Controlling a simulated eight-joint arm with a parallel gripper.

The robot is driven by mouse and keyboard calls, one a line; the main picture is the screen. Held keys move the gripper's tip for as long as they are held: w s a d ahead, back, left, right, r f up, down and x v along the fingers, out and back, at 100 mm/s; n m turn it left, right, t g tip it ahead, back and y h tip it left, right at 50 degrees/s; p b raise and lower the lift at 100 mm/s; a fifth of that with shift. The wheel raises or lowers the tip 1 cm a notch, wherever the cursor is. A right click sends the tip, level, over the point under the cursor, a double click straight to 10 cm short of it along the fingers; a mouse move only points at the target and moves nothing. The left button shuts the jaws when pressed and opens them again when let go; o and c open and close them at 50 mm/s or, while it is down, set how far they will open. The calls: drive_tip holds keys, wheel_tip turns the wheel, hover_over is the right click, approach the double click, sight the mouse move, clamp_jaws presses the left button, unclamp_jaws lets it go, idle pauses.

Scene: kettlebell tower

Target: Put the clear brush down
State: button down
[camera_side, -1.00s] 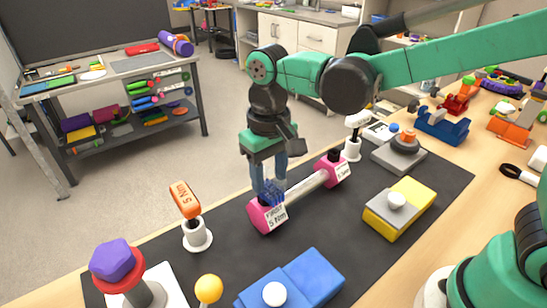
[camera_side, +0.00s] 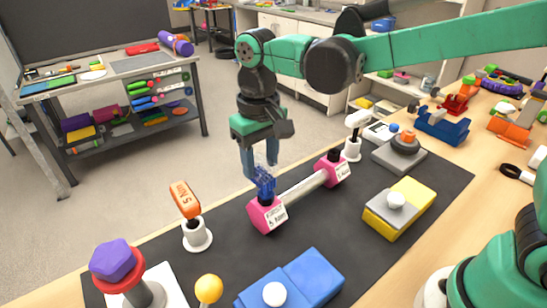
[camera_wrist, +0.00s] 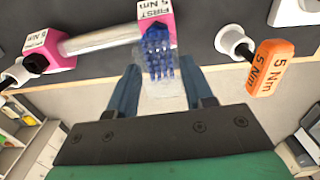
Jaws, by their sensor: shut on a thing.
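The clear brush has blue bristles and a see-through handle. In the side view its bristles (camera_side: 264,184) point down just above the near pink end of a bar; I cannot tell whether they touch it. My gripper (camera_side: 261,165) is above that end, pointing down, shut on the brush. In the wrist view the clear handle (camera_wrist: 163,93) lies between my gripper's fingers (camera_wrist: 161,88), with the blue bristles ahead, over the pink end labelled "FIRST 5 Nm" (camera_wrist: 153,11).
A grey bar (camera_side: 303,189) joins two pink ends on the black mat (camera_side: 345,228). An orange "5 Nm" piece (camera_side: 185,199) stands on a white holder at left. A yellow-and-grey block (camera_side: 408,205) is right, a blue block (camera_side: 310,275) in front. Bare mat lies between them.

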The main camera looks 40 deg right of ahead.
drive_tip(key=shift+r, duration=0.1)
idle(0.4)
drive_tip(key=s+d+r, duration=0.4)
drive_tip(key=s+r, duration=0.1)
drive_tip(key=s, duration=0.2)
drive_tip(key=s+d+r, duration=0.4)
drive_tip(key=s+r, duration=0.1)
drive_tip(key=s, duration=0.2)
drive_tip(key=shift+m, duration=0.3)
wheel_tip(320, 180, down, 20)
drive_tip(key=shift+r, duration=0.25)
drive_tip(key=shift+f, duration=0.2)
drive_tip(key=shift+c, duration=1.7)
unclamp_jaws()
drive_tip(key=shift+r, duration=0.1)
